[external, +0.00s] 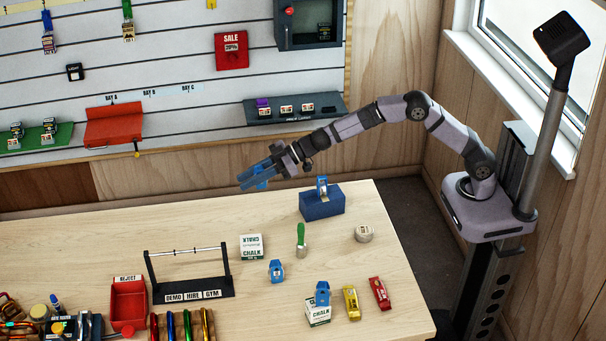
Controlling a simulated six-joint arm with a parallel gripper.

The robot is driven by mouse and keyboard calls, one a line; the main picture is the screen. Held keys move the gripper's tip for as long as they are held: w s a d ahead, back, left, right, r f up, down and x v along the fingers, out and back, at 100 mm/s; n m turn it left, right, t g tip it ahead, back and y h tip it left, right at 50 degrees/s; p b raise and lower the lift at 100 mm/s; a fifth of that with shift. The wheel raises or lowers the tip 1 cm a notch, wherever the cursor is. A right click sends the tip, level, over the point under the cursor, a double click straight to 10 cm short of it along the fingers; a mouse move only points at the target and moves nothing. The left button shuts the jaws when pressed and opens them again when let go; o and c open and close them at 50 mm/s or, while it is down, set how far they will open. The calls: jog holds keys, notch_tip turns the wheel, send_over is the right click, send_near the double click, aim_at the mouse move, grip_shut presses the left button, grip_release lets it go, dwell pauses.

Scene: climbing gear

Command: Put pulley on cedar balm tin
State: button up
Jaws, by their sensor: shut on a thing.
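My gripper (254,179) is high above the back of the table, left of the blue box. It is shut on a small blue thing (261,184) that looks like a pulley; the fingers hide part of it. A round silver tin (364,234) with a pale label lies at the table's right, apart from the gripper. Its label is too small to read, so I cannot tell if it is the cedar balm tin. Similar blue pulleys are on the table (276,271), on a chalk box (322,293) and on the blue box (323,187).
The blue box (322,205) stands at the back right. A white chalk box (251,247), a green-handled brush (300,238), and yellow (352,303) and red (380,293) devices lie on the table. A black rack (192,290) and red reject bin (128,303) stand left. The back-left table is clear.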

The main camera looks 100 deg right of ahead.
jog(key=s+a+r+n+g+y+p, duration=0.1)
jog(key=s+a+n+g+y+p, duration=0.2)
jog(key=s+a, duration=0.55)
jog(key=s+a+r+n+g+y+p, duration=0.15)
jog(key=s+a+n+y, duration=0.3)
jog(key=s, duration=0.75)
jog(key=s+a+r+n+g+y+p, duration=0.15)
jog(key=s+a+n+g+y, duration=0.3)
jog(key=s+a, duration=0.45)
jog(key=shift+t+h, duration=0.5)
jog(key=shift+s+d+f+p, duration=0.2)
jog(key=shift+f+p, duration=0.15)
jog(key=shift+f, duration=1.4)
jog(key=shift+s+d+f+p, duration=0.2)
jog(key=shift+f+p, duration=0.1)
jog(key=shift+f, duration=1.5)
jog(key=shift+s+d+f+p, duration=0.2)
jog(key=shift+f+p, duration=0.15)
jog(key=shift+f, duration=1.4)
jog(key=shift+f, duration=0.1)
jog(key=o, duration=1.1)
jog(key=b+v, duration=0.1)
jog(key=v, duration=0.5)
jog(key=b+v, duration=0.2)
jog(key=v, duration=0.4)
jog(key=shift+w+r, duration=0.1)
jog(key=shift+r, duration=0.15)
